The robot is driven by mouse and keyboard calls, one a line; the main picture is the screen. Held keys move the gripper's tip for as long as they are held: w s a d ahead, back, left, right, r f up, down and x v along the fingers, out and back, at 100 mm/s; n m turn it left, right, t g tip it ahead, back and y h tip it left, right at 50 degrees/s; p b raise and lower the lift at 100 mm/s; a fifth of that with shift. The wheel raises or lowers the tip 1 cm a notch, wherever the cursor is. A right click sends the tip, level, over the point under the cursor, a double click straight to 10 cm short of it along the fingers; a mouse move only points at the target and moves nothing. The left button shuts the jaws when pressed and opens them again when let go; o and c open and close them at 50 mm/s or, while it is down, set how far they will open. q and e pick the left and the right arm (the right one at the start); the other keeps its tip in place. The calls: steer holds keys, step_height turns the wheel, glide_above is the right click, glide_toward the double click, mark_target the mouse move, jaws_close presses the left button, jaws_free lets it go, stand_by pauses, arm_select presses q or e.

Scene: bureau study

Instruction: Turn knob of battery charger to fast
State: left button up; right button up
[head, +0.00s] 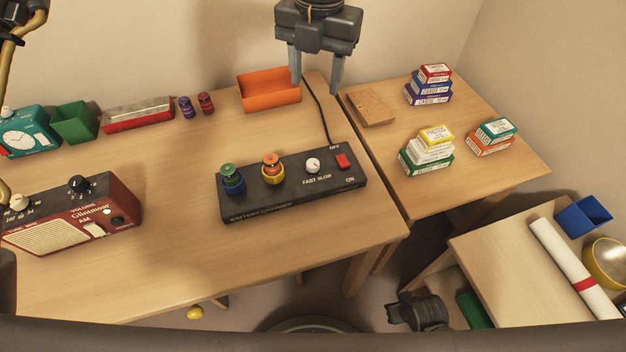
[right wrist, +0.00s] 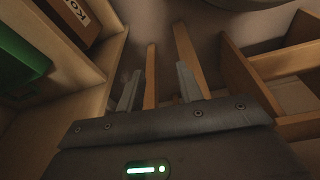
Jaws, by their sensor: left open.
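The battery charger (head: 292,186) is a long dark box on the desk. Its small white knob (head: 313,165) sits above the words FAST and SLOW; its pointer is too small to read. Two coloured round pieces, one green and blue (head: 231,180) and one orange and yellow (head: 272,167), stand on its left part. A red switch (head: 344,161) is at its right end between OFF and ON. My left gripper (head: 316,78) is open and empty, above and behind the charger, apart from it. My right gripper (right wrist: 158,88) is open and empty, low among furniture, away from the charger.
A cable (head: 318,108) runs behind the charger near an orange bin (head: 270,91). A red radio (head: 80,214) stands at left. Stacked small boxes (head: 427,150) are on the right table. The desk in front of the charger (head: 270,250) is clear.

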arm_select(q)
steer(key=b, duration=0.5)
glide_above(313, 164)
step_height(313, 164, down, 8)
arm_select(e)
steer(key=w+b+v, duration=0.1)
steer(key=b+v, duration=0.2)
steer(key=v, duration=0.3)
arm_select(q)
step_height(313, 164, down, 13)
steer(key=shift+r+b, duration=0.15)
steer(key=shift+b, duration=0.85)
steer(key=shift+f, duration=0.65)
arm_select(e)
steer(key=w+a+r+n+t+y, duration=0.1)
steer(key=w+a+r+t+y, duration=0.1)
steer(key=w+a+r+t, duration=0.2)
steer(key=w+t, duration=0.1)
steer(key=w, duration=0.1)
steer(key=shift+w+a+t, duration=0.25)
steer(key=shift+w+t, duration=0.1)
steer(key=shift+t, duration=0.05)
arm_select(q)
steer(key=shift+c, duration=0.3)
steer(key=c, duration=0.9)
